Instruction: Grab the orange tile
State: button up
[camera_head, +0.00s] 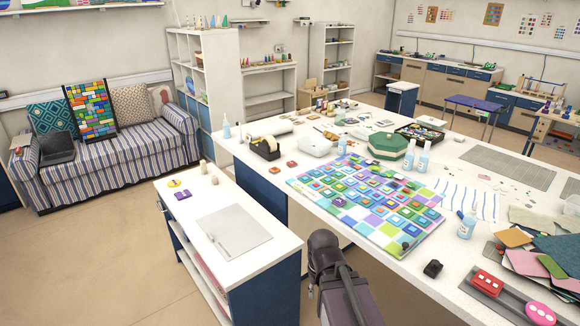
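An orange-tan square sheet (514,236) lies on the right part of the large white table (440,285), at the left edge of a pile of coloured sheets. Two small reddish tiles, one on the left (276,167) and one on the right (291,164), lie near the table's left edge, apart from each other. I cannot tell which of these is the orange tile. Part of my dark arm rises at the bottom centre, in front of the table. My gripper does not show.
A colourful tile mosaic (370,198) covers the table's middle. Bottles (467,224), a green octagonal box (388,146) and a tape dispenser (265,148) stand around it. A low white cabinet (270,262) is at left. Floor is clear at lower left.

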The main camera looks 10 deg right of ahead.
aim_at(274, 170)
jog(key=z, duration=0.05)
jog(key=k, duration=1.35)
jog(key=z, duration=0.3)
jog(key=i, duration=2.15)
jog(key=u, duration=0.25)
